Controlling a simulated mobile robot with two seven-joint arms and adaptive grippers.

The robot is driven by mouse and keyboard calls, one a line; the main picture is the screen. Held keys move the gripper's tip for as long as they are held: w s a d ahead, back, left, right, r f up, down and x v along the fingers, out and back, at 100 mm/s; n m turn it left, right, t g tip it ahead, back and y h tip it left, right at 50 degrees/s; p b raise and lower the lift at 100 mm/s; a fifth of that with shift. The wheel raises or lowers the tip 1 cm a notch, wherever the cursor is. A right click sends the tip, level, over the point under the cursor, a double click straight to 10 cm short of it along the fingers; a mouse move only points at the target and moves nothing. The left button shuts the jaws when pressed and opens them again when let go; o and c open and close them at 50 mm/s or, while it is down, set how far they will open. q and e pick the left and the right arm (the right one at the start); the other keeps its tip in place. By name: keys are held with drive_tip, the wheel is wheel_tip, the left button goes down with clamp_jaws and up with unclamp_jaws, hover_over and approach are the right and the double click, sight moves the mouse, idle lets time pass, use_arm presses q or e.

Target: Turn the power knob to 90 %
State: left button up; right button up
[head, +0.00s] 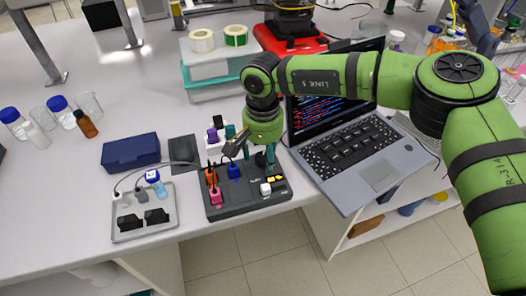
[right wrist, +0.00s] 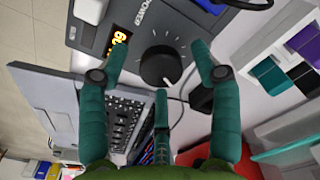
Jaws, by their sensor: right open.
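The power knob (right wrist: 160,66) is a round black dial with a pale pointer mark and white ticks around it, on a dark control box (head: 240,206). The word POWER and a small display with orange digits (right wrist: 117,41) are beside it in the right wrist view; the digits are too small and turned to read surely. My right gripper (head: 258,160) is open over the back right of the box. In the right wrist view its green fingers (right wrist: 160,58) stand around the knob, with visible gaps, and I cannot tell any contact. My left gripper is not in view.
An open laptop (head: 350,150) stands close to the right of the box. Coloured plugs (head: 213,178) stick up at the box's left. A grey tray (head: 145,215), a blue case (head: 131,151) and a black pad (head: 183,152) lie to the left. The bench front edge is close.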

drive_tip(key=shift+w, duration=0.1)
drive_tip(key=c, duration=1.1)
drive_tip(key=shift+f, duration=0.1)
drive_tip(key=shift+c, duration=0.2)
drive_tip(key=shift+f+m+b, duration=0.15)
drive_tip(key=shift+m+b, duration=0.45)
drive_tip(key=shift+b, duration=0.35)
drive_tip(key=m+b, duration=0.3)
drive_tip(key=shift+f+b, duration=0.1)
drive_tip(key=shift+b, duration=0.2)
drive_tip(key=m+b, duration=0.2)
drive_tip(key=m, duration=0.1)
drive_tip(key=m+b, duration=0.3)
drive_tip(key=m, duration=0.1)
drive_tip(key=shift+m, duration=0.3)
drive_tip(key=shift+r+m+b, duration=0.15)
drive_tip(key=shift+m+b, duration=0.35)
drive_tip(key=shift+m, duration=0.55)
drive_tip(key=shift+r+m+b, duration=0.1)
drive_tip(key=shift+m+b, duration=0.4)
drive_tip(key=shift+m, duration=0.55)
